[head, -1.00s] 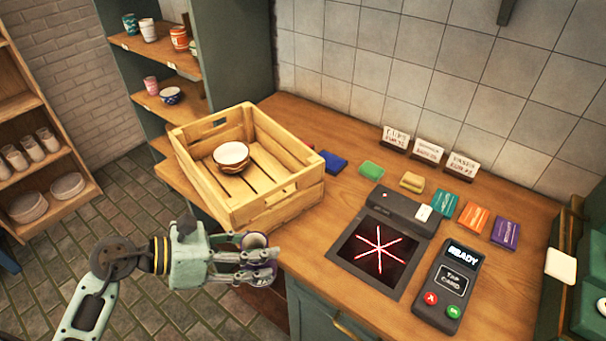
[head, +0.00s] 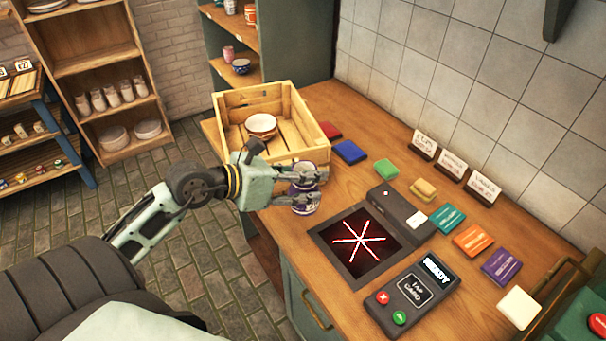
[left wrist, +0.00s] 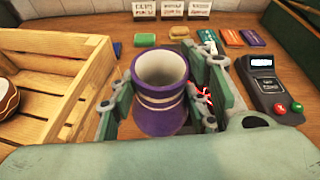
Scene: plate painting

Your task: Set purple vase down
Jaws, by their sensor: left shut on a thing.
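The purple vase (head: 304,196) has pale bands and a white inside. It also shows upright in the left wrist view (left wrist: 162,118), with its open mouth facing the camera. My left gripper (head: 308,186) is shut on the vase, with a finger on each side of it. In the head view the gripper and vase appear over the counter's front part, between the wooden crate and the scanner. Whether the vase's base touches the counter cannot be told. My right gripper is not in view.
The wooden crate (head: 228,103) holds a white and brown bowl (head: 261,126). The scanner (head: 325,232) shows a red star, and a card terminal (head: 412,293) lies in front of it. Coloured blocks and cards lie behind. Bare counter (head: 350,182) shows between the crate and the scanner.

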